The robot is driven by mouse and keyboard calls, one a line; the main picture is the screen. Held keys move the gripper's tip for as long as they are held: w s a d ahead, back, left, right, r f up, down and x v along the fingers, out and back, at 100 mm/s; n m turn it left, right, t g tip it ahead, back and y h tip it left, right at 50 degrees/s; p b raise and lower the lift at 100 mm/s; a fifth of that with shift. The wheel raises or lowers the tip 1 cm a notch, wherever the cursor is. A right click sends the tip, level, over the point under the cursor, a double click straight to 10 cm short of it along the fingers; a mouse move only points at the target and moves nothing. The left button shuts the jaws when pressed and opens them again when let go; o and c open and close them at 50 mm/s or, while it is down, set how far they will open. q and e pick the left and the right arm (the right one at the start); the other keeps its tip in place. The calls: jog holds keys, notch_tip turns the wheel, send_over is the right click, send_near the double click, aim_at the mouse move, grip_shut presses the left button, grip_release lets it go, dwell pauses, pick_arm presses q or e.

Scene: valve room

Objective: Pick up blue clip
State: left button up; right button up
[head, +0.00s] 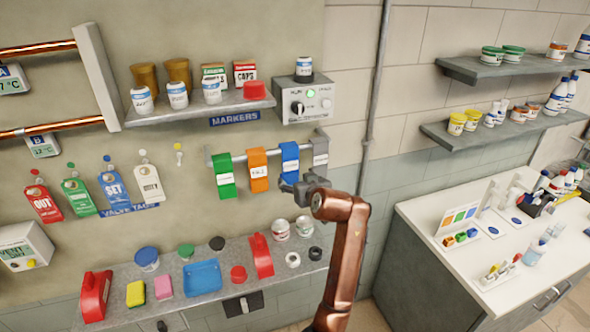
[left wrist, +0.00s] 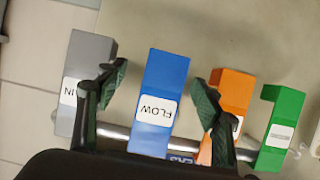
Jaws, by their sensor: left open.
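The blue clip (head: 289,152) hangs on a metal rail on the wall, between the orange clip (head: 257,170) and the grey clip (head: 320,150). In the left wrist view the blue clip (left wrist: 165,80) carries a white FLOW label and lies between the two open fingers of my left gripper (left wrist: 157,90), with space on both sides. In the head view my left gripper (head: 304,188) is just below and in front of the blue clip's lower end and hides part of it. The green clip (head: 224,176) hangs at the rail's left end. My right gripper is not in view.
The clips hang close together, so the orange and grey ones are near my fingers. A shelf (head: 170,113) with jars and a control box (head: 305,100) are above the rail. Below is a ledge (head: 205,272) with tubs, a blue tray and red items.

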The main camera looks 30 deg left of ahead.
aim_at(291, 177)
pick_arm(q)
jog(key=shift+s+a+r, duration=0.1)
jog(key=shift+s+a, duration=0.05)
jog(key=shift+a, duration=0.35)
jog(key=shift+s+a, duration=0.15)
jog(key=shift+a, duration=0.35)
jog(key=w+a, duration=0.1)
jog(key=w+a+f+p, duration=0.1)
jog(key=w, duration=0.1)
jog(key=shift+f, duration=0.2)
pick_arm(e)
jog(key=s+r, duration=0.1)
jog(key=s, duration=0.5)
pick_arm(q)
jog(key=shift+w+a+f, duration=0.3)
jog(key=shift+a, duration=0.25)
jog(key=shift+w+d+f, duration=0.1)
jog(key=shift+w+f, duration=0.05)
jog(key=shift+w, duration=0.05)
jog(key=shift+c, duration=0.8)
jog(key=shift+s, duration=0.15)
jog(key=c, duration=1.1)
jog(key=shift+c, duration=0.2)
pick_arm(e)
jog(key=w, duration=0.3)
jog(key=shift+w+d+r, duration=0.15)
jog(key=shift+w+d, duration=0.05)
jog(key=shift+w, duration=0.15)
